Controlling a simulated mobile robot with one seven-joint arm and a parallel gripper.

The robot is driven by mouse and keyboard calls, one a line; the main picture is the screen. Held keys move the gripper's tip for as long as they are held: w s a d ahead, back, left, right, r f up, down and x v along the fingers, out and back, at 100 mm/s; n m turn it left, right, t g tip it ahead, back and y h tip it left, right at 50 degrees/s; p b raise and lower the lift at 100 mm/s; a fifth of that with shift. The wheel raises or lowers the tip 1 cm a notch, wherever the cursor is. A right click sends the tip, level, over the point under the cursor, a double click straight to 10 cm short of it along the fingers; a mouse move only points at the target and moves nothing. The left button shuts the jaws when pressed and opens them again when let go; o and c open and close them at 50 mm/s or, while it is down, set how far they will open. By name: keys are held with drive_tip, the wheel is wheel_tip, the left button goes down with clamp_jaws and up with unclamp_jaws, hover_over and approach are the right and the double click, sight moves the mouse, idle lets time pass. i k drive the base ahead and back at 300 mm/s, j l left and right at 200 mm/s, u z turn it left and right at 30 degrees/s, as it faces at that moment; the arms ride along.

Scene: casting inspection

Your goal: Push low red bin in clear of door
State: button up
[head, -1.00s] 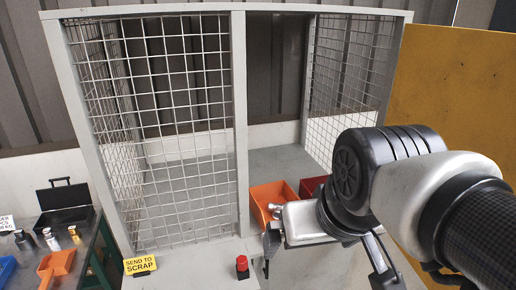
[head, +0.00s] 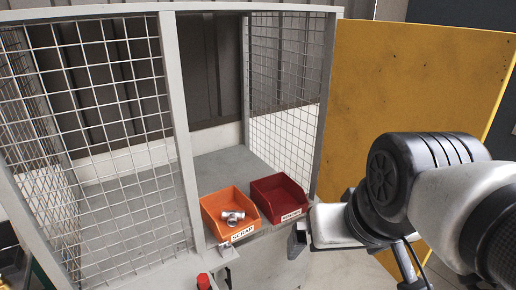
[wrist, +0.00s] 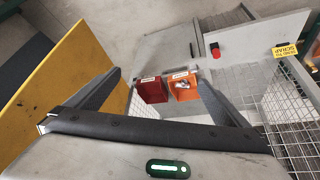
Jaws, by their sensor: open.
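The low red bin (head: 279,197) sits at the right of the cage's doorway, its labelled front at the floor's front edge. It looks empty. The yellow door (head: 415,120) stands swung open to the right. My gripper (head: 350,252) is open and empty, in front and to the right of the red bin, apart from it in the head view. In the wrist view, the red bin (wrist: 152,92) shows between the spread fingers (wrist: 158,80); the distance to it is hard to tell.
An orange bin (head: 213,205) labelled scrap, holding a metal casting (head: 232,217), stands just left of the red bin. A post and mesh wall (head: 95,110) lie further left. Bare grey floor (head: 225,168) lies behind the bins. A red button (head: 203,281) is in front.

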sight(278, 198)
drive_tip(key=i+l+u, duration=0.9)
drive_tip(key=i+l, duration=0.15)
drive_tip(key=l, duration=0.15)
